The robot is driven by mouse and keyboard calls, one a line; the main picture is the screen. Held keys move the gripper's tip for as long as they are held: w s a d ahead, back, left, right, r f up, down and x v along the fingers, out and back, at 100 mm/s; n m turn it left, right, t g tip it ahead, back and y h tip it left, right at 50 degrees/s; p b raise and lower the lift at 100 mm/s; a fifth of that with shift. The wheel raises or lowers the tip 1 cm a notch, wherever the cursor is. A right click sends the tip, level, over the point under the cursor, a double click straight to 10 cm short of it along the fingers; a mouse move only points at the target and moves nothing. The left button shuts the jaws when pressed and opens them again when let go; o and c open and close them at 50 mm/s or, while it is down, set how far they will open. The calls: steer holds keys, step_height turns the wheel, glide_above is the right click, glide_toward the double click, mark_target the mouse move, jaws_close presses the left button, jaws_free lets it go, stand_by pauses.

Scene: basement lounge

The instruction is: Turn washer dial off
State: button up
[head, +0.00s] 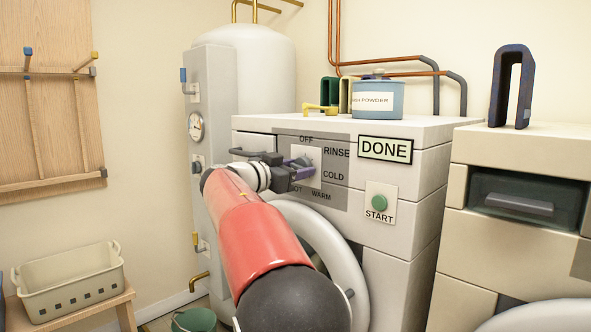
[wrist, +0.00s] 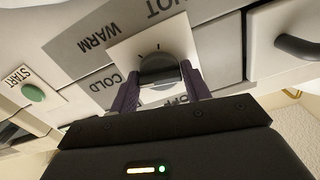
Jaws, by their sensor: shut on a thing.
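The washer dial is a dark grey knob (wrist: 159,70) on a white square plate (wrist: 130,52). In the head view the plate (head: 313,180) is on the washer's grey control panel, with OFF above, RINSE and COLD to the right and WARM below. My gripper (head: 299,166) reaches the dial from the front left and hides most of it. In the wrist view the purple fingers of my gripper (wrist: 158,84) are on both sides of the knob, shut on it. OFF lies on the near side, between the fingers. I cannot tell which label the knob points to.
The washer (head: 400,202) has a DONE sign (head: 385,149) and a green START button (head: 379,203) right of the dial. A drawer handle (head: 258,155) is close to my gripper on the left. A powder tub (head: 377,101) stands on top. A boiler (head: 262,70) stands behind left.

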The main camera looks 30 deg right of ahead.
steer(key=shift+n, duration=0.4)
steer(key=n+b, duration=0.1)
steer(key=n, duration=0.2)
steer(key=shift+f+n+b, duration=0.1)
steer(key=shift+n+b, duration=0.2)
steer(key=shift+b, duration=0.1)
steer(key=n, duration=0.5)
steer(key=n+p, duration=0.1)
steer(key=n, duration=0.5)
steer(key=n+p, duration=0.2)
steer(key=n, duration=0.2)
steer(key=shift+n, duration=0.3)
steer(key=o, duration=1)
